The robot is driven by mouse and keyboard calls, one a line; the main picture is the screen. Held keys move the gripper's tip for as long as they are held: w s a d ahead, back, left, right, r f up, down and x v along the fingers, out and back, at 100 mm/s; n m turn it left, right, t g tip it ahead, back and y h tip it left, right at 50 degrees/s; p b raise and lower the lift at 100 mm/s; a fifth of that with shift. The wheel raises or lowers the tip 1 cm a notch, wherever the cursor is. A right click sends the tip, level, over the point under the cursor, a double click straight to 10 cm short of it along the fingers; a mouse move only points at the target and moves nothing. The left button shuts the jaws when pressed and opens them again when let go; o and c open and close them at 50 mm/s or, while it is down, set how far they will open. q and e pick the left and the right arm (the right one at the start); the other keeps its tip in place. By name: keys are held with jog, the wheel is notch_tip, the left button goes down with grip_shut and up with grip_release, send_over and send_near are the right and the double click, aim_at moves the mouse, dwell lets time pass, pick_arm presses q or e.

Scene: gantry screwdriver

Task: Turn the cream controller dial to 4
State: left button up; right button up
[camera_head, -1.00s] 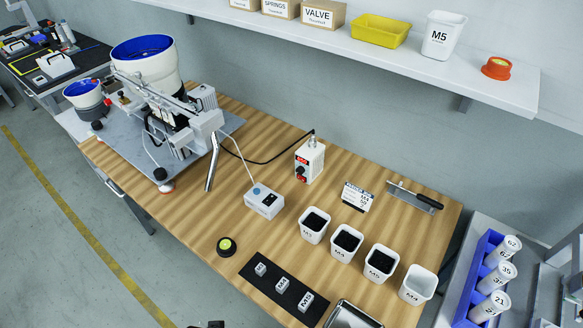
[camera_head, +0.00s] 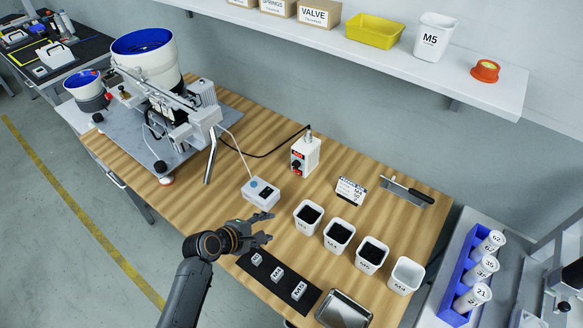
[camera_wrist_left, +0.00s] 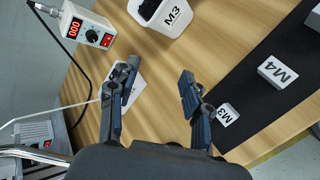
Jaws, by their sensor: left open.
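The cream controller (camera_head: 305,157) is an upright box standing at the back of the wooden table, with a red display and a black dial (camera_head: 296,165) on its front. In the left wrist view, the controller (camera_wrist_left: 85,27) is at the upper left. Its display reads 000, and its dial (camera_wrist_left: 92,36) sits beside a red switch. My left gripper (camera_head: 270,227) is open and empty over the table, in front of and to the left of the controller, well apart from it. Its open fingers also show in the wrist view (camera_wrist_left: 158,73). My right gripper is not in view.
A small grey-white box (camera_head: 261,193) with a blue button stands between my gripper and the controller. White bins (camera_head: 308,217) are to the right, a black mat (camera_head: 262,276) with labelled blocks in front, and a feeder machine (camera_head: 150,72) at left. A cable runs behind the controller.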

aim_at(295, 166)
pick_arm(q)
jog(key=w+n+t, duration=0.1)
jog(key=w+n, duration=0.3)
jog(key=w+r+n+t, duration=0.1)
jog(key=w+n, duration=0.3)
jog(key=w, duration=0.1)
jog(key=w+r+n+t, duration=0.1)
jog(key=w+n, duration=0.3)
jog(key=n, duration=0.1)
jog(key=shift+w+t, duration=0.35)
jog(key=shift+t, duration=0.05)
jog(key=shift+w+d+f+b, duration=0.2)
jog(key=shift+w+f+b, duration=0.1)
jog(key=shift+w, duration=0.2)
jog(key=b+x, duration=0.7)
jog(key=x, duration=0.3)
jog(key=shift+w+d+f, duration=0.15)
jog(key=shift+f, duration=0.05)
jog(key=shift+w+d+f+b, duration=0.1)
jog(key=shift+w+d+b, duration=0.1)
jog(key=shift+w+b, duration=0.3)
jog(key=shift+w+d+f+b, duration=0.1)
jog(key=shift+w+d+b, duration=0.2)
jog(key=shift+b, duration=0.25)
jog(key=shift+r, duration=0.1)
grip_shut()
